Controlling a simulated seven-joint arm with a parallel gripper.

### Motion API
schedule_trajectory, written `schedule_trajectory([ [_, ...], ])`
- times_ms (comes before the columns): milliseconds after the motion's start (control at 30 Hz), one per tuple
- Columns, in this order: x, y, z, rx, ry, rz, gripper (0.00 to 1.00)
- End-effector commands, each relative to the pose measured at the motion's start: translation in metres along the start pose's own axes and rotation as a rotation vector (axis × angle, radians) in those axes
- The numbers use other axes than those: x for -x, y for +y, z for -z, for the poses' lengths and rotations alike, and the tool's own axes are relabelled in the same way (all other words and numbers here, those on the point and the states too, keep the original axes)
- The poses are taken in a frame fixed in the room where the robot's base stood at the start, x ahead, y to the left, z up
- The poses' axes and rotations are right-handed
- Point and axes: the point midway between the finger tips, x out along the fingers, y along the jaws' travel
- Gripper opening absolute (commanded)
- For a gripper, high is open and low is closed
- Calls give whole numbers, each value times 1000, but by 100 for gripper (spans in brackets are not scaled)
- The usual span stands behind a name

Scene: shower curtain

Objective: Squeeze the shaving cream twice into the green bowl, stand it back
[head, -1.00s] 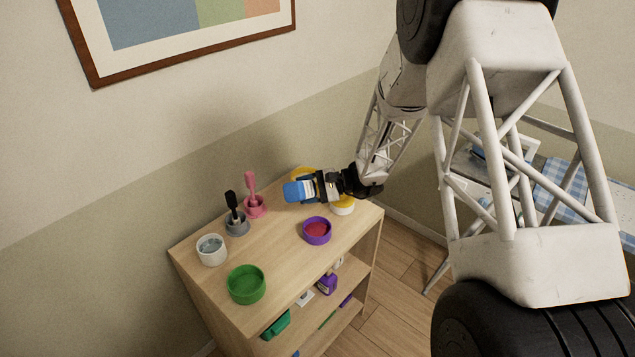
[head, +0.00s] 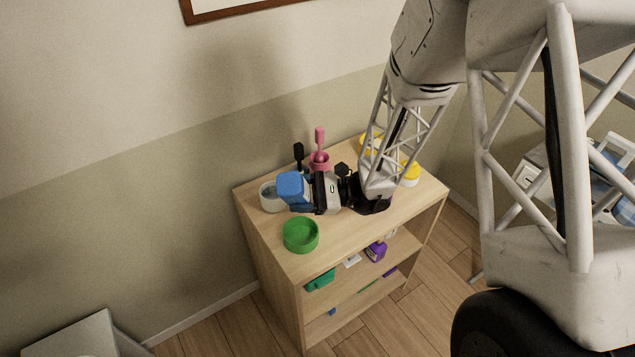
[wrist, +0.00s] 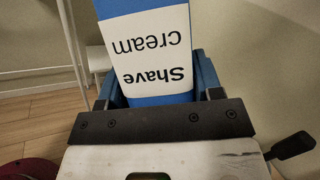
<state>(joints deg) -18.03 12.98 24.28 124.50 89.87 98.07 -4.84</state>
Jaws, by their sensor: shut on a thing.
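The shaving cream is a blue container (head: 292,187) with a white label reading "Shave cream", upside down in the wrist view (wrist: 150,45). My gripper (head: 308,191) is shut on it and holds it above the shelf top, near the left end. The green bowl (head: 301,236) stands on the shelf top in front of and slightly right of the container in the head view. The container is not over the middle of the bowl there. The container's nozzle is not clear to see.
A white bowl (head: 271,197) is partly hidden behind the container. A black brush (head: 298,155) and a pink brush in a pink cup (head: 319,150) stand at the back. Yellow containers (head: 411,172) are at the right. Lower shelves hold a purple bottle (head: 376,251) and a green item (head: 320,280).

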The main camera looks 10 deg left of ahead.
Motion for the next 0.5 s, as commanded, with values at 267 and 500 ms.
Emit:
schedule_trajectory([
  [267,-22,18,-21,-21,-17,0,51],
  [500,-24,19,-22,-23,-17,2,51],
])
